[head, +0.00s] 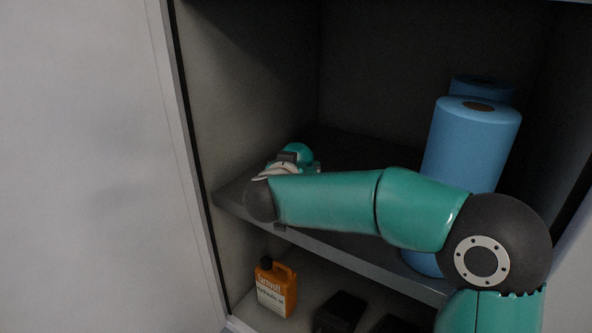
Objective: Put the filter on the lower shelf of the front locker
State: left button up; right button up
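The front locker stands open before me. Its upper visible shelf (233,193) has a grey front edge, and a lower level (316,281) lies beneath it. My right arm comes in from the right and reaches across the shelf's front edge. Its wrist end (284,170) is over the left part of that shelf. The fingers of my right gripper are hidden behind the wrist, so I cannot tell whether they hold anything. I cannot make out the filter. My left gripper is out of view.
Two blue rolls (468,140) stand at the right on the upper shelf, partly behind my arm. An orange bottle (276,288) and dark boxes (340,312) stand on the lower level. The locker's left side wall (235,110) is near my wrist.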

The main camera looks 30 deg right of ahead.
jog(key=shift+f, duration=0.1)
jog(key=o, duration=1.7)
jog(key=shift+f, duration=0.15)
jog(key=shift+b+v, duration=0.4)
jog(key=shift+v, duration=5.7)
